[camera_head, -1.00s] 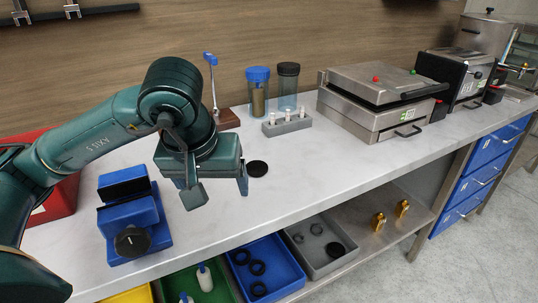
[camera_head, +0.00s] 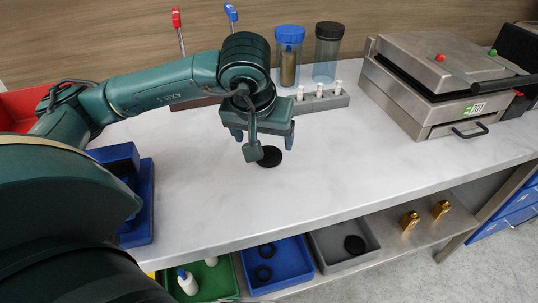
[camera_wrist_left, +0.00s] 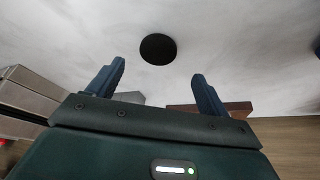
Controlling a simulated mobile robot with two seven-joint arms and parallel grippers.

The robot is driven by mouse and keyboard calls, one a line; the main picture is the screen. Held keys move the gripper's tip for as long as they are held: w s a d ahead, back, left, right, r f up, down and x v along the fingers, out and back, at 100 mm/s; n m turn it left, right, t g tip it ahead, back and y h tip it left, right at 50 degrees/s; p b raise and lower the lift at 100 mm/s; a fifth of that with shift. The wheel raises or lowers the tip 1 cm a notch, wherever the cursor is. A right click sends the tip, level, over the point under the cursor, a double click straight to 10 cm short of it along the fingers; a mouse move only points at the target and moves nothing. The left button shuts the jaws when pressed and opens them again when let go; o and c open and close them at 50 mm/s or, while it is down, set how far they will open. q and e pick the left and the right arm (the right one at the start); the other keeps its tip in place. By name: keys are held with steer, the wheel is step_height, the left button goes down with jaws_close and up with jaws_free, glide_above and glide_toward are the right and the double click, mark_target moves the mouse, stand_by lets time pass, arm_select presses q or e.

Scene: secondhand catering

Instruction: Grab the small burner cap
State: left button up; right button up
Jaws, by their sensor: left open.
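The small burner cap is a flat black disc (camera_head: 270,156) lying on the light marble counter (camera_head: 330,170). My left gripper (camera_head: 246,146) is open and empty above the counter, just left of the cap in the head view, and one finger overlaps the cap's left edge there. In the left wrist view the cap (camera_wrist_left: 158,49) lies beyond the fingertips, roughly between the two spread fingers of the left gripper (camera_wrist_left: 158,70). The cap is not between the jaws. My right gripper is not in view.
A grey holder (camera_head: 325,104) with white pieces and two lidded jars (camera_head: 289,58) stand behind the cap. A steel press (camera_head: 430,85) is at right, a blue device (camera_head: 139,200) at left. Bins (camera_head: 277,266) sit below the front edge. The counter right of the cap is clear.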

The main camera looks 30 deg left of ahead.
mark_target(268, 153)
arm_select(q)
steer(key=shift+x, duration=3.05)
steer(key=shift+d, duration=0.2)
steer(key=shift+c, duration=0.3)
steer(key=shift+r, duration=0.1)
steer(key=c, duration=1.1)
